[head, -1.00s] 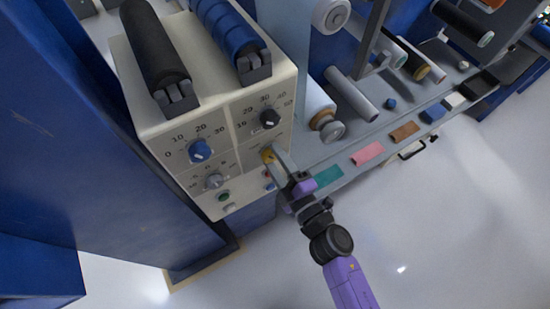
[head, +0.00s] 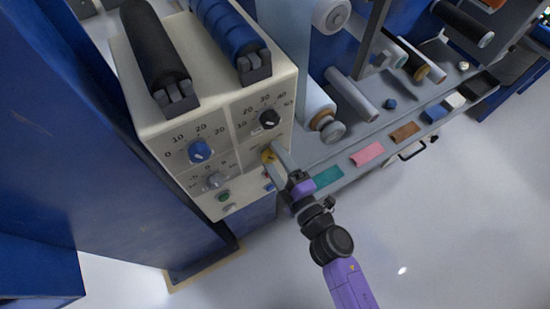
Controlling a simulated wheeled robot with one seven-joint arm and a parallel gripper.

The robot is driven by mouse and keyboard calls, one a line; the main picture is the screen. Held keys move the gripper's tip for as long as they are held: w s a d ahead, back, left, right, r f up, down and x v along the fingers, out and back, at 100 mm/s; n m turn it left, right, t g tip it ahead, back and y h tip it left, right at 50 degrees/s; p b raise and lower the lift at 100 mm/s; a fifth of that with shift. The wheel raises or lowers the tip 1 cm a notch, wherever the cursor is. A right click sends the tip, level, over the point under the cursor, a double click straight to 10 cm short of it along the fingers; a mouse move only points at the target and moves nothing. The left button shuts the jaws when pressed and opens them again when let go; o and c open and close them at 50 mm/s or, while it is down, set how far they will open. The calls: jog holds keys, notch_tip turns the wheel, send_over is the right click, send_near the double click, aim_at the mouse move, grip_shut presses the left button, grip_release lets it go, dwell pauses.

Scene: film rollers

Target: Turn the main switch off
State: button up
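The main switch (head: 268,156) shows as a small yellow plate with a dark or red part on the lower right of the cream control panel (head: 232,132). My gripper (head: 275,157) is at the panel, with its fingers right at the switch and partly covering it. I cannot tell from this view whether the fingers are closed on the switch knob or only beside it. The position of the knob is hidden.
A blue dial (head: 200,151), a black dial (head: 269,119), a grey dial (head: 215,180) and a green button (head: 223,196) sit on the same panel. A grey shelf (head: 345,148) with rollers and coloured pieces is to the right. The floor at the lower right is clear.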

jog(key=shift+s+d+f, duration=0.1)
jog(key=shift+s+d, duration=0.2)
jog(key=shift+s, duration=0.1)
jog(key=b+v, duration=0.1)
jog(key=v, duration=0.6)
jog(key=shift+w, duration=0.1)
